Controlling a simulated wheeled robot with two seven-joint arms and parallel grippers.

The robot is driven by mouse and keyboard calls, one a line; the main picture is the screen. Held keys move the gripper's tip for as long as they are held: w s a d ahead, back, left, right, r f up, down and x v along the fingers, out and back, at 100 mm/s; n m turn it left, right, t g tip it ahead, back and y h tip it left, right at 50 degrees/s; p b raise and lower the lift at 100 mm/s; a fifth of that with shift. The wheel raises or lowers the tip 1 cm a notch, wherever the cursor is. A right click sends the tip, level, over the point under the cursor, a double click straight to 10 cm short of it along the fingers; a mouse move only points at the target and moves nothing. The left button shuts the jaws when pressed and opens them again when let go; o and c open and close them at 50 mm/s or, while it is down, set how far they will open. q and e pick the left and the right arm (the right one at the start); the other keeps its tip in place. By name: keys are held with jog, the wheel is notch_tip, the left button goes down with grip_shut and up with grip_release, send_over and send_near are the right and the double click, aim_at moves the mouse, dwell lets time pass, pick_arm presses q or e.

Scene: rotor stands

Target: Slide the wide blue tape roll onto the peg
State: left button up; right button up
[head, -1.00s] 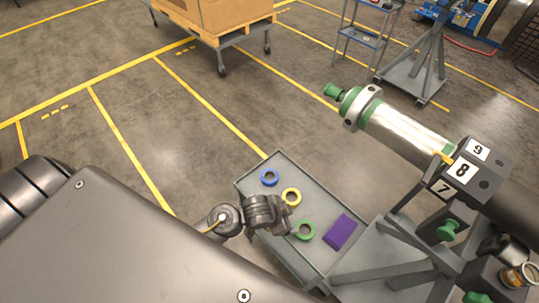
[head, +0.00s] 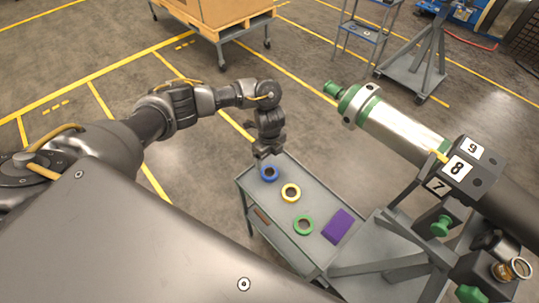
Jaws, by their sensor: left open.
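The blue tape roll (head: 269,174) lies flat near the far left corner of the grey cart top (head: 287,171). My left gripper (head: 265,154) is open and points down just behind the blue roll, close to it; its fingers are small and dark, and I cannot tell whether they touch the roll. A green-tipped end (head: 331,88) sticks out from the silver rotor shaft (head: 400,130). I cannot tell for sure which part is the peg. My right gripper is not in view.
A yellow roll (head: 290,193), a green roll (head: 303,224) and a purple block (head: 338,226) lie on the same cart. The rotor stand (head: 385,262) stands close at its right. Open floor lies behind the cart.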

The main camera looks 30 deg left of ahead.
pick_arm(q)
notch_tip(320, 180, down, 10)
jog(key=b, duration=0.8)
jog(key=shift+b, duration=0.35)
jog(key=shift+c, duration=0.2)
jog(key=c, duration=0.9)
jog(key=w+d+r+n, duration=0.2)
jog(key=r, duration=0.3)
jog(key=w+d+r+n, duration=0.2)
jog(key=r, duration=0.4)
notch_tip(320, 180, up, 26)
jog(key=n, duration=1.4)
send_over(270, 175)
jog(key=s+d, duration=0.3)
jog(key=s, duration=0.2)
jog(key=shift+s+a, duration=0.15)
